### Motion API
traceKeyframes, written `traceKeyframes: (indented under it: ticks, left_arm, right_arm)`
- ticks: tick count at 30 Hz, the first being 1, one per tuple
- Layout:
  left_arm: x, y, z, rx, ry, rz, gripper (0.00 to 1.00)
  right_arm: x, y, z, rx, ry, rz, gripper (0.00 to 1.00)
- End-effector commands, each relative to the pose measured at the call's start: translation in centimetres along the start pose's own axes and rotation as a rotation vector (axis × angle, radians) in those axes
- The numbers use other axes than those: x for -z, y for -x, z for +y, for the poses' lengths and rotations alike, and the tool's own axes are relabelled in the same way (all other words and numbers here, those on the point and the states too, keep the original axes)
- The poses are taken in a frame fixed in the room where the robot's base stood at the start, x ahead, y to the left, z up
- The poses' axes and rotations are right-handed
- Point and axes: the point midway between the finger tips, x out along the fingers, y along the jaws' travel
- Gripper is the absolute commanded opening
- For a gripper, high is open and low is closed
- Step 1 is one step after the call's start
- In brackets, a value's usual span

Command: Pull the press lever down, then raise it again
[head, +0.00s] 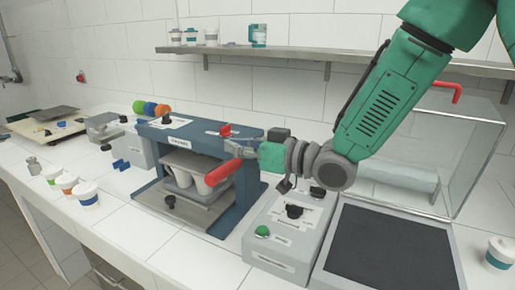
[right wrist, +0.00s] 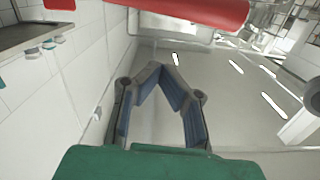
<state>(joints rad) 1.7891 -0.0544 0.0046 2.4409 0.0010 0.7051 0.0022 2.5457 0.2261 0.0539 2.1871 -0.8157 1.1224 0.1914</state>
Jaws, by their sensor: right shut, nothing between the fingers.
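The press (head: 172,138) is a dark blue frame with a grey tray and pale cups under its top. Its lever has a red handle (head: 222,172), seen at the front right of the frame, tilted with its left end lower. My right gripper (head: 232,148) is shut and empty just above and behind the handle in the head view. In the right wrist view the red handle (right wrist: 190,10) crosses the top, apart from the closed fingertips (right wrist: 168,66). Whether the gripper touches the lever arm is unclear. My left gripper is out of view.
A grey control box (head: 290,225) with a green button stands right of the press, beside a dark panel (head: 392,250). Several small cups (head: 86,195) stand at the front left. A clear case (head: 450,150) is behind my right arm. A shelf (head: 300,55) runs along the wall.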

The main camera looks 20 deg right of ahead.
Motion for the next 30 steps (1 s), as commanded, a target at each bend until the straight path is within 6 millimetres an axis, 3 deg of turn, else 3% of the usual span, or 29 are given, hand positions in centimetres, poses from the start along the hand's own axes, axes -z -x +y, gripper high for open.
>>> traceKeyframes:
  ticks: [1,6,20,26,30]
  left_arm:
    - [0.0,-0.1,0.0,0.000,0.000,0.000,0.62]
    - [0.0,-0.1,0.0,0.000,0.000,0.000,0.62]
    - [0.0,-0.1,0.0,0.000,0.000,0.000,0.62]
    - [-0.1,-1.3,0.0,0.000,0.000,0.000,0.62]
    - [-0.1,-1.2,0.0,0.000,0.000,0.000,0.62]
  right_arm:
    - [-1.3,-0.1,0.0,-0.001,-0.005,-0.006,0.00]
    - [-3.2,-0.5,0.0,-0.001,-0.003,-0.003,0.00]
    - [-3.9,-0.7,0.0,-0.001,-0.001,0.000,0.00]
    - [-5.6,-0.7,0.0,-0.002,-0.003,-0.002,0.00]
    - [-5.7,-0.8,-0.1,-0.002,-0.002,-0.002,0.00]
